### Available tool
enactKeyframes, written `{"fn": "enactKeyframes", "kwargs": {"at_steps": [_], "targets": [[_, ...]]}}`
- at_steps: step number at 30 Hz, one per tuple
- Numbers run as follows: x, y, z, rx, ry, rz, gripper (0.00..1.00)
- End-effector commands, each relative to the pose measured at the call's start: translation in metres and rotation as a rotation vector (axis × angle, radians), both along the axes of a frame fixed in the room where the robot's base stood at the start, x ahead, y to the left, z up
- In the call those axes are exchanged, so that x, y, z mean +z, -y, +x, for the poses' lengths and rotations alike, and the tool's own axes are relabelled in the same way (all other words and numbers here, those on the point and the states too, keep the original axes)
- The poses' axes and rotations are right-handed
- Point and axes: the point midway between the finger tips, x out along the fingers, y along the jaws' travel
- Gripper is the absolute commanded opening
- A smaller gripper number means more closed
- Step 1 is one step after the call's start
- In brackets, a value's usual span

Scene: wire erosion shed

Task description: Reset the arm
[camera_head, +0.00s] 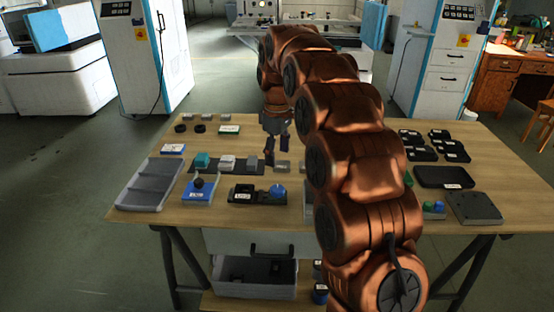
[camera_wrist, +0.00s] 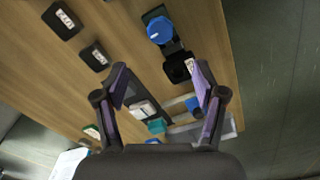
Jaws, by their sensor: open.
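My copper-coloured arm reaches from the lower right over the wooden table (camera_head: 500,140) in the head view. My gripper (camera_head: 270,152) hangs pointing down above the middle of the table, near a row of small blocks. In the wrist view my gripper (camera_wrist: 160,88) has its two fingers wide apart with nothing held between them. Below the fingers are the dark strip with a white block (camera_wrist: 145,108) and a teal block (camera_wrist: 157,126). My arm hides part of the table's right half in the head view.
A grey compartment tray (camera_head: 150,185) sits at the table's left. A black holder with a blue round part (camera_head: 278,191) lies near the front edge. Black trays (camera_head: 444,177) and small black bins stand at right.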

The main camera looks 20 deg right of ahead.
Motion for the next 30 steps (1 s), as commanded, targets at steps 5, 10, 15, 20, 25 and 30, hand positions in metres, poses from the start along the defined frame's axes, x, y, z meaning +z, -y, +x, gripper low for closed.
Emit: {"fn": "enactKeyframes", "kwargs": {"at_steps": [5,10,15,20,25,30], "targets": [[0.002,0.0,0.0,0.0,0.0,0.0,0.7],[0.002,0.0,0.0,0.0,0.0,0.0,0.7],[0.001,0.0,0.0,0.0,0.0,0.0,0.7],[0.009,-0.001,-0.009,-0.015,-0.004,0.001,0.7],[0.022,-0.002,-0.03,-0.056,-0.011,0.003,0.7],[0.038,-0.004,-0.063,-0.114,-0.025,0.005,0.7]]}}
